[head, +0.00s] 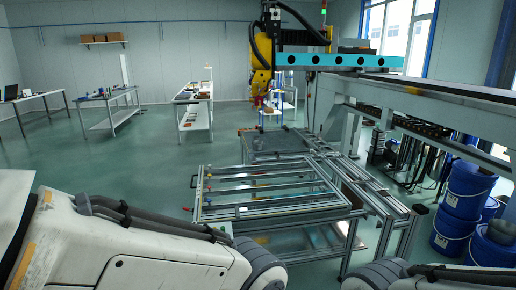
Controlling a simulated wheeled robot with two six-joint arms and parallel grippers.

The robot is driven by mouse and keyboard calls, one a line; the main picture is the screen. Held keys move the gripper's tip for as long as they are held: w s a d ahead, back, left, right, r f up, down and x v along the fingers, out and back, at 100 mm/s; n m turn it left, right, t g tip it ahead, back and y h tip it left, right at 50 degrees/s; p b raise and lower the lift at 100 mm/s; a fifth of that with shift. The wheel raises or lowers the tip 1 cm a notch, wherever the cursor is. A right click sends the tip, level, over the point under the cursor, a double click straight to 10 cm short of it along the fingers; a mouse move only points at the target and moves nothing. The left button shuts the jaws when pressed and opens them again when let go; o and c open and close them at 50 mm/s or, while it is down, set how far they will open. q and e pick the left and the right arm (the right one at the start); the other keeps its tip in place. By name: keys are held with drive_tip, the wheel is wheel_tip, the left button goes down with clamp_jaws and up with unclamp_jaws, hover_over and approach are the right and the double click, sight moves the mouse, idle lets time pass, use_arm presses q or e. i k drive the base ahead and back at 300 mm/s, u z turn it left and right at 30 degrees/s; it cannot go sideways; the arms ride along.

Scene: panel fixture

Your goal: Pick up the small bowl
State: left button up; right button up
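I see no small bowl that I can make out in the head view. Small items lie on the distant tables, too small to tell apart. My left arm comes in from the lower left and only its white upper links show. My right arm shows only a small part at the bottom right. Neither gripper is in view, so I cannot see whether they hold anything.
An aluminium panel fixture (266,213) stands in front of me. Blue buckets (466,190) stand at the right under a long gantry beam (440,100). A yellow robot arm (262,62) hangs behind. White tables (195,107) stand farther back. Open green floor lies at left.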

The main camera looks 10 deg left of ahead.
sight(258, 146)
drive_tip(key=u, duration=2)
drive_tip(key=i, duration=5.35)
drive_tip(key=z, duration=2.25)
drive_tip(key=i, duration=3.3)
drive_tip(key=z, duration=0.05)
